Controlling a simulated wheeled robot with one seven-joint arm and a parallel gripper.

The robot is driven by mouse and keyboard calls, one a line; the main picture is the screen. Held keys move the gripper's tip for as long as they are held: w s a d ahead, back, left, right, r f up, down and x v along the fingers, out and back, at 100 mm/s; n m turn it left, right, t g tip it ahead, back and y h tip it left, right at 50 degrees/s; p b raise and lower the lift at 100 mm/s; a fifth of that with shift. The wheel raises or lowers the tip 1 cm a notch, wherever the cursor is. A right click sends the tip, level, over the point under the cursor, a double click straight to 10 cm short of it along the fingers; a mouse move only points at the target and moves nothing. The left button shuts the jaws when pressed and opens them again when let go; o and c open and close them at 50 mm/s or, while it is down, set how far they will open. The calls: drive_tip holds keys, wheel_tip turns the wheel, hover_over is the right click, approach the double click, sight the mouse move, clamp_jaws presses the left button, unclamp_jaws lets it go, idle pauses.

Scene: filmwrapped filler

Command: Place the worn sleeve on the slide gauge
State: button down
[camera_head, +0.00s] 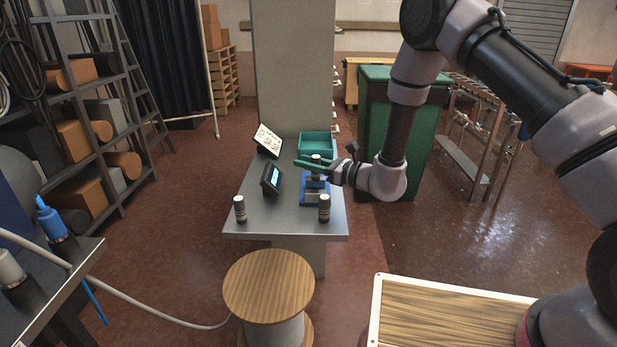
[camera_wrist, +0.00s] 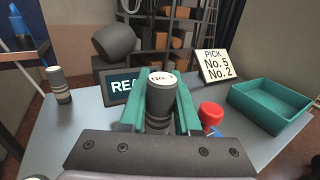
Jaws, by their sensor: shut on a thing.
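My gripper (camera_head: 308,163) reaches in from the right over the bench, its green fingers shut on a dark sleeve (camera_wrist: 161,98) with a white top. The sleeve is upright; its top label starts "No." and the digit is hard to read. The blue slide gauge (camera_head: 315,194) stands directly below the held sleeve in the head view. The gauge's red knob (camera_wrist: 211,112) shows right of the fingers in the wrist view. I cannot tell whether the sleeve's bottom touches the gauge. Two more banded sleeves stand at the bench's front, one left (camera_head: 240,209) and one right (camera_head: 324,209).
A display (camera_head: 271,179), partly hidden in the wrist view, reads "REA". A sign (camera_wrist: 222,64) reads "PICK No.5 No.2". An empty teal bin (camera_head: 317,146) sits at the back of the bench (camera_head: 280,225). A wooden spool (camera_head: 268,287) stands in front.

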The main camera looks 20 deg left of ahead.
drive_tip(key=shift+f, duration=2.1)
drive_tip(key=shift+f, duration=0.1)
drive_tip(key=c, duration=0.6)
unclamp_jaws()
drive_tip(key=shift+f, duration=0.1)
